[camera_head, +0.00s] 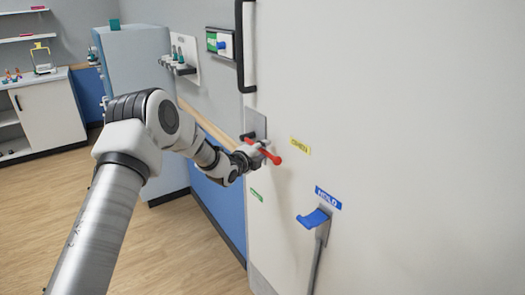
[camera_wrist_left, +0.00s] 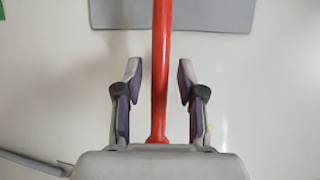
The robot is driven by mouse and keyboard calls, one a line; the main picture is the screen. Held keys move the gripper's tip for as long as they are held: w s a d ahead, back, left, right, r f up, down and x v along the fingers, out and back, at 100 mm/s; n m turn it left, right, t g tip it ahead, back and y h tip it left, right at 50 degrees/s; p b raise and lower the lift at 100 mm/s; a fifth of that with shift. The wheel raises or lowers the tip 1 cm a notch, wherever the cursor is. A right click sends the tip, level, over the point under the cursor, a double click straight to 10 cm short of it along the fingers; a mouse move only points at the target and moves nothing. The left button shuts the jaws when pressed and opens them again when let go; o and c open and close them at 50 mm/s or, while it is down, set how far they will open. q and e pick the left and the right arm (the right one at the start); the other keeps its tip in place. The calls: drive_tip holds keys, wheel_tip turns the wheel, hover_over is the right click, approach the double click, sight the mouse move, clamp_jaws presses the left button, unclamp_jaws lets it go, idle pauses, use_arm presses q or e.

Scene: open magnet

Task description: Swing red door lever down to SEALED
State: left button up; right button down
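The red door lever (camera_head: 270,156) is mounted on a grey plate (camera_head: 256,122) on the white door and points right and slightly down, towards the yellow OPEN label (camera_head: 300,146). A small green label (camera_head: 257,195) is below the lever; its text is too small to read. My left gripper (camera_head: 258,153) is at the lever. In the left wrist view the red lever (camera_wrist_left: 160,55) runs between the two fingers of my left gripper (camera_wrist_left: 158,78), which is open with a gap on each side. My right gripper is not in view.
A blue foot-type pedal or lever (camera_head: 314,218) under a blue HOLD label (camera_head: 328,198) sits lower right on the door (camera_head: 420,130). A black handle (camera_head: 246,50) is above. A blue-grey cabinet (camera_head: 140,75) stands left. The wooden floor is clear.

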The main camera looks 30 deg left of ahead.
use_arm(q)
clamp_jaws()
drive_tip(key=shift+f, duration=0.1)
